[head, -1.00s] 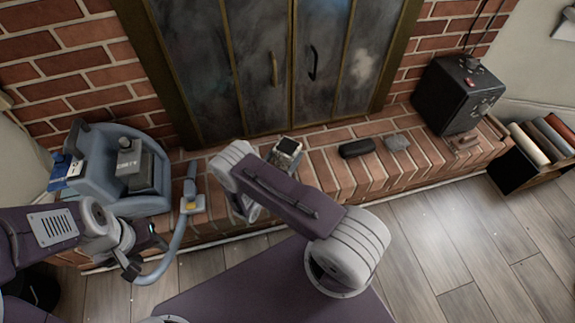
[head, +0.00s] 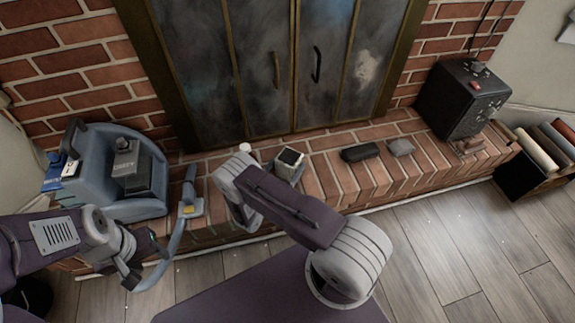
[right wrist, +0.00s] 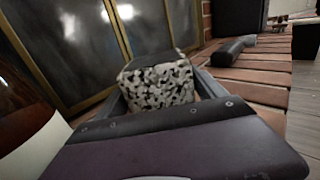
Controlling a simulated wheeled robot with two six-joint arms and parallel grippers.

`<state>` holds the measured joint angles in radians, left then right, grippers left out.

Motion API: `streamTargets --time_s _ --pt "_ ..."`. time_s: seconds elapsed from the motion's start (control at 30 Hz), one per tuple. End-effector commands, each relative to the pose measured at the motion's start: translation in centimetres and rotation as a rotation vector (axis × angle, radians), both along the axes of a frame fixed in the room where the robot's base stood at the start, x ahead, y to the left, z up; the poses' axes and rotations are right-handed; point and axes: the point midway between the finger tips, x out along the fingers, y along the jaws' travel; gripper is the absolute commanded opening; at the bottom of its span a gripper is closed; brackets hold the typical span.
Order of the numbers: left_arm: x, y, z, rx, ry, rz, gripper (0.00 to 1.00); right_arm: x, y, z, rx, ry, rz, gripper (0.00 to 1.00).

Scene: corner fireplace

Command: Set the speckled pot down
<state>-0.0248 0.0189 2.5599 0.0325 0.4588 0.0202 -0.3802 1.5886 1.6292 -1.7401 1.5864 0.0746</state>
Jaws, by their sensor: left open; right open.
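The speckled pot (right wrist: 158,86), black and white with a dark top, sits between the grey fingers of my right gripper (right wrist: 160,100) in the right wrist view. In the head view the pot's dark top and pale rim (head: 290,157) show over the brick hearth, just beyond my right arm. The jaws of my right gripper (head: 289,170) are open around the pot, one finger on each side. The pot's base is hidden, so I cannot see its contact with the bricks. My left gripper (head: 132,275) is open and empty at the lower left.
The brick hearth (head: 330,190) runs before the fireplace doors (head: 300,60). A blue vacuum-like machine (head: 85,165) with a hose stands left. A black oblong item (head: 360,152) and a grey lump (head: 401,147) lie right of the pot. A black box (head: 460,97) stands further right.

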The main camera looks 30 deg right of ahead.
Motion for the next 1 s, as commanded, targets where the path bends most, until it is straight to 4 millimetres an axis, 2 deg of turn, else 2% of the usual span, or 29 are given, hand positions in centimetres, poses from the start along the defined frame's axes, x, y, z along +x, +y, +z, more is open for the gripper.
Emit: streamTargets --time_s 0.17,0.5,0.7,1.0 --pt "0.0 0.0 0.9 0.000 0.000 0.000 0.50 -0.6 1.2 0.4 -0.001 0.002 0.004 0.80" --pt "0.0 0.0 3.0 0.000 0.000 0.000 0.50 -4.1 7.0 0.4 0.001 -0.001 0.006 0.80" --pt "0.0 0.0 3.5 0.000 0.000 0.000 0.50 -5.7 9.5 0.3 0.001 -0.001 0.003 0.80" --pt "0.0 0.0 3.6 0.000 0.000 0.000 0.50 -6.3 10.1 0.3 0.007 0.000 -0.013 0.80"
